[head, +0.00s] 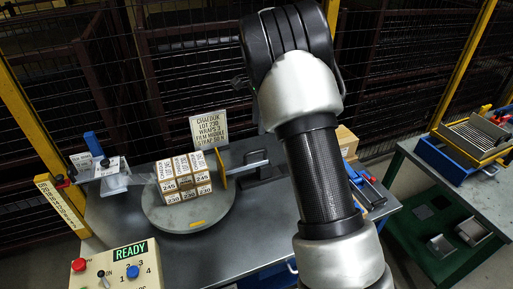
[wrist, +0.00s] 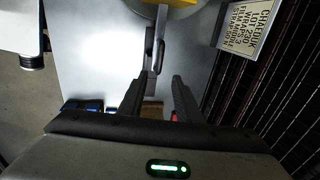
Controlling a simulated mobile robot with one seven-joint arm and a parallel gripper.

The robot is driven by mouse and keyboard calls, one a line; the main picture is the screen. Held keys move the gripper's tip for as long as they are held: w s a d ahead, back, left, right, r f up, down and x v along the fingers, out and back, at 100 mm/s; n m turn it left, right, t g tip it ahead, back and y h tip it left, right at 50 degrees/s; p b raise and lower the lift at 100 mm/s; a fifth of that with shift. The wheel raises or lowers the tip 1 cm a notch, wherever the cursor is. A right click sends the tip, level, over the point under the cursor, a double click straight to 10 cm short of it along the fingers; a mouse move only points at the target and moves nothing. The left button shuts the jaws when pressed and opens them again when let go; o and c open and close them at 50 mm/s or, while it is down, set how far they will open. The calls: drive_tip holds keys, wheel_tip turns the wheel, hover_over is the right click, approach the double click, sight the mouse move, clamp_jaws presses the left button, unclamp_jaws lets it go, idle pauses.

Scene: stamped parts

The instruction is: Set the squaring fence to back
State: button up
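The squaring fence (head: 221,168) is a yellow upright plate at the right side of the round grey turntable (head: 165,216), on a metal bar (head: 247,165) that runs right toward a dark block. Several labelled cartons (head: 184,180) stand stacked on the turntable, just left of the fence. In the wrist view the yellow fence (wrist: 184,3) shows at the top edge, with the metal bar and its handle (wrist: 155,50) below it. My gripper (wrist: 156,88) is open, its fingers on either side below the handle, with nothing visible between the tips. The head view hides the gripper behind my arm.
A sign (head: 209,129) stands behind the turntable. A control box (head: 117,268) reading READY with a lever is at the front left. A blue-handled device (head: 105,168) stands at the left. A side table (head: 475,195) with a tray is at the right.

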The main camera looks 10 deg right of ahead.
sight(257, 152)
drive_tip(key=w+f, duration=0.1)
drive_tip(key=f, duration=0.7)
drive_tip(key=w+f, duration=0.1)
drive_tip(key=f, duration=0.4)
drive_tip(key=shift+w+a+f, duration=0.1)
drive_tip(key=shift+w+a, duration=0.1)
drive_tip(key=shift+w, duration=0.15)
drive_tip(key=shift+c, duration=0.4)
clamp_jaws()
drive_tip(key=shift+d, duration=0.1)
